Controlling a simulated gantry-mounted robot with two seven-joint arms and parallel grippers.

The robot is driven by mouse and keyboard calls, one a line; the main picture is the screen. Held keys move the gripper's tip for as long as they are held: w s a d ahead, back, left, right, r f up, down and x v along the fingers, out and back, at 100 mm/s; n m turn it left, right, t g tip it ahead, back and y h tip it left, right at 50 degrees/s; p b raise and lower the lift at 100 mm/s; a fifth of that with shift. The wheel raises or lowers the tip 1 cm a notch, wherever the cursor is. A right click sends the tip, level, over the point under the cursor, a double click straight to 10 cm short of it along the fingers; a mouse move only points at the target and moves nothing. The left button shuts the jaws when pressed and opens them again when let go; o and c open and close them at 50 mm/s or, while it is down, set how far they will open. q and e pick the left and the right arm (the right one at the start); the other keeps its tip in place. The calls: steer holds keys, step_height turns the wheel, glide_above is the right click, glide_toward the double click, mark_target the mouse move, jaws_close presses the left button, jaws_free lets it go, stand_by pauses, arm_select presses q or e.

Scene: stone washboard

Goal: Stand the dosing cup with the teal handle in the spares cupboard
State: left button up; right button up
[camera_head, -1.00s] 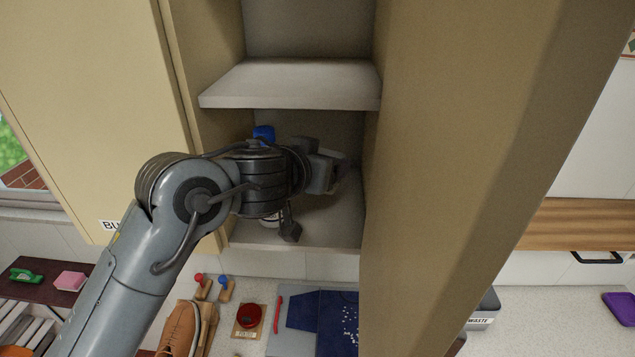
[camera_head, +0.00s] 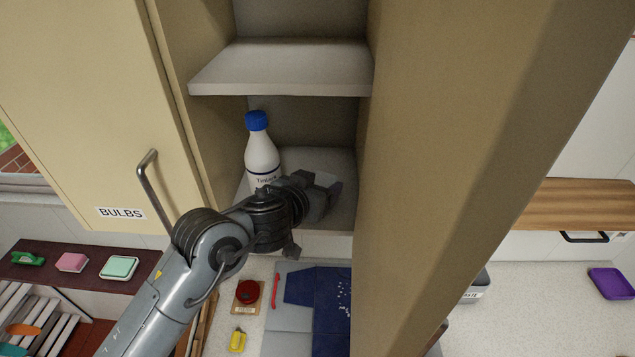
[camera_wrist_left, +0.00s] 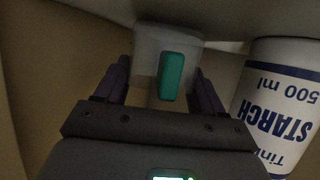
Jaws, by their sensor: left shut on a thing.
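The dosing cup is a pale, translucent cup (camera_wrist_left: 165,45) with a teal handle (camera_wrist_left: 172,77), in the left wrist view. My left gripper (camera_head: 322,195) is inside the lower compartment of the open cupboard (camera_head: 305,85), near its front right. It also shows in the left wrist view (camera_wrist_left: 160,88), with its fingers either side of the handle, shut on the cup. I cannot tell whether the cup touches the compartment floor. My right gripper is not in view.
A white starch bottle with a blue cap (camera_head: 262,155) stands left of the gripper, close beside the cup in the left wrist view (camera_wrist_left: 282,105). A shelf (camera_head: 285,70) lies above. The open door (camera_head: 440,150) bounds the right; a closed BULBS door (camera_head: 90,110) is left.

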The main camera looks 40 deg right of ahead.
arm_select(q)
steer(key=shift+f, duration=0.15)
steer(key=shift+f, duration=0.15)
steer(key=o, duration=1)
steer(key=shift+r, duration=0.25)
